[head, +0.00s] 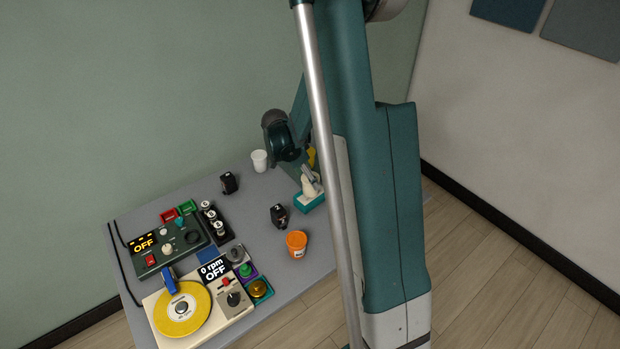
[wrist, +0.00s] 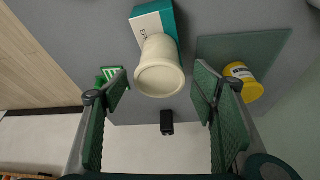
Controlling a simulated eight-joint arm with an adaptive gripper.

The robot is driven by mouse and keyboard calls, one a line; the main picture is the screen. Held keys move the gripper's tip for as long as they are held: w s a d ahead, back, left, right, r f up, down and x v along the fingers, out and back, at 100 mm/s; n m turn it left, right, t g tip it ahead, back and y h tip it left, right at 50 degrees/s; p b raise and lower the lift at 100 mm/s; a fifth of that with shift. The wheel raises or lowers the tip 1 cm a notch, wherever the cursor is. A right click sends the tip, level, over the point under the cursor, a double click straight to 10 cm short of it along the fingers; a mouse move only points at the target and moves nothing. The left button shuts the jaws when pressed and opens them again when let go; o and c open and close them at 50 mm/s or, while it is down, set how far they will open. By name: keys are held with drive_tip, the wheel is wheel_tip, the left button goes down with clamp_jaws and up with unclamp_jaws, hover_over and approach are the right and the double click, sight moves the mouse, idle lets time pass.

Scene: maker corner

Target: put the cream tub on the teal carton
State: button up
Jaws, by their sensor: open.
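The cream tub (wrist: 160,68) is between the two spread fingers of my gripper (wrist: 161,85) in the wrist view, with a visible gap on each side. The teal carton (wrist: 152,18), teal with a white printed face, is at the tub's far end. In the head view the cream tub (head: 308,187) appears to stand upright on the teal carton (head: 311,204), though the contact is hard to make out. My gripper is open. In the head view my arm hides part of this area.
A yellow tin (wrist: 243,83) and a green mat (wrist: 255,48) are right of the tub in the wrist view. A green item (wrist: 111,73) is to the left. The head view shows an orange tub (head: 296,244), a white cup (head: 259,161) and a black object (head: 279,216) nearby.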

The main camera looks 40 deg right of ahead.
drive_tip(key=v, duration=1)
drive_tip(key=shift+r+p, duration=0.35)
drive_tip(key=shift+p, duration=0.05)
drive_tip(key=shift+a, duration=0.1)
drive_tip(key=s+a+r+n+t+y, duration=0.1)
drive_tip(key=s+a+r+n+t, duration=0.1)
drive_tip(key=s+a+r+n, duration=0.4)
drive_tip(key=s+a+r+n+t+y, duration=0.15)
drive_tip(key=s+a+r+n, duration=0.25)
drive_tip(key=a+r, duration=0.4)
drive_tip(key=s+a+r+n+t+y, duration=0.2)
drive_tip(key=s+a+r+n+t, duration=0.1)
drive_tip(key=s+a+n, duration=0.6)
drive_tip(key=shift+s+a+r+n+t, duration=0.15)
drive_tip(key=shift+s+a+n+t, duration=0.45)
drive_tip(key=shift+s+a, duration=1.5)
drive_tip(key=shift+o, duration=0.7)
drive_tip(key=shift+s+d, duration=0.4)
drive_tip(key=shift+d, duration=0.05)
